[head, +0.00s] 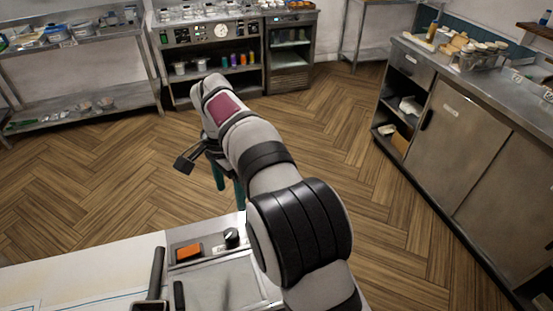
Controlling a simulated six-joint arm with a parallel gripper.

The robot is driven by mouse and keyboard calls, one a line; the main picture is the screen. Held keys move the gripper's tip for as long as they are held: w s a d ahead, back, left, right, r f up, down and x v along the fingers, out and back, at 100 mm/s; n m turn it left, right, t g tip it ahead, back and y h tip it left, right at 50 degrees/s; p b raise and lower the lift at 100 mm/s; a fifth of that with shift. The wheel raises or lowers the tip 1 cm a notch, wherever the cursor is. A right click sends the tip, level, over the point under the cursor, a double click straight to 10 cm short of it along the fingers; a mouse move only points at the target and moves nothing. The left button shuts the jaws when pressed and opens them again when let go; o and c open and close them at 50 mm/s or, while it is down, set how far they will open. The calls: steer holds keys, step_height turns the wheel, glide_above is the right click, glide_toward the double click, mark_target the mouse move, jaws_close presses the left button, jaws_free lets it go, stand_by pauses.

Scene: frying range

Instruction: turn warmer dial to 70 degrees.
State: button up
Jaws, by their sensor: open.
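The dial (232,238) is a small black knob on a grey metal panel at the bottom middle of the head view. An orange switch (188,252) sits to its left on the same panel. I cannot read a scale or the dial's setting. My gripper (229,191) has teal fingers pointing down, just above the dial in the picture. The fingers are apart with nothing seen between them. The arm partly hides the right finger. The gripper appears apart from the dial, but its distance is hard to judge.
Black handles (157,270) stand up at the panel's left front, beside a metal basin (225,285). A white counter (80,280) lies to the left. Steel cabinets (470,140) stand at right, and shelving and appliances (215,60) at the back. Open wooden floor lies between.

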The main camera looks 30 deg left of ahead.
mark_target(231, 233)
steer(key=f, duration=0.5)
steer(key=a+f, duration=0.1)
steer(key=f, duration=1)
steer(key=shift+s+a+f, duration=0.25)
steer(key=shift+a+f, duration=0.1)
steer(key=shift+a, duration=0.05)
jaws_close()
